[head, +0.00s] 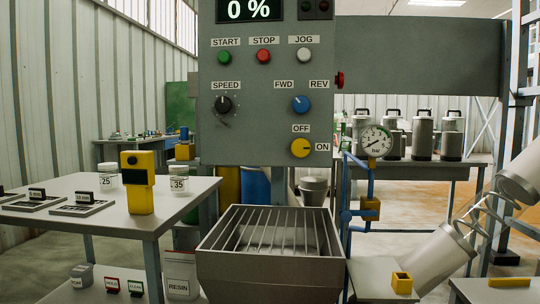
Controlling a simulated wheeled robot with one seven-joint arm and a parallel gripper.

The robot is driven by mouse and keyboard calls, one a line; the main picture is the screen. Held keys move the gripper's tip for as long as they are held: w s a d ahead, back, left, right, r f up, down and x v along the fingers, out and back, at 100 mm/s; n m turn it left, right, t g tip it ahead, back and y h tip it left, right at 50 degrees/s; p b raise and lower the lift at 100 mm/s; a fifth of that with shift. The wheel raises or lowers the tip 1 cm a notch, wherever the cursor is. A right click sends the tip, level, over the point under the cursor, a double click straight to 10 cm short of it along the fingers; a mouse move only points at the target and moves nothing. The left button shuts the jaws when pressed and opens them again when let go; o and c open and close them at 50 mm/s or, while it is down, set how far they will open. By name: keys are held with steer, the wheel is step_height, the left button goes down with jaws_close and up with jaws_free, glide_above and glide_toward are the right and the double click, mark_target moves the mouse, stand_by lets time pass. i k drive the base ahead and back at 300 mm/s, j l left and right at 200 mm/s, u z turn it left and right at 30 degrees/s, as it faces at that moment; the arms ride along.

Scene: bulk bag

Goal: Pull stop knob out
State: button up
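A red mushroom-shaped knob (340,79) sticks out sideways from the right edge of the grey control panel (240,130) in the head view. It has no readable label, and I cannot tell whether it is pushed in or out. On the panel's front, a flat red button (263,56) sits under the label STOP, between a green START button (224,57) and a white JOG button (304,55). My gripper is not in view.
A metal hopper with a bar grate (213,240) stands below the panel. A pressure gauge (376,141) on blue pipes is right of it. A table (100,222) stands at left. Grey cylindrical parts (437,262) cross the lower right.

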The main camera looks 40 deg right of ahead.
mark_target(339, 79)
steer(key=z, duration=1.1)
steer(key=k+l, duration=0.5)
steer(key=k, duration=0.15)
steer(key=k+l+u, duration=0.1)
steer(key=k+l, duration=0.4)
steer(key=k, duration=0.2)
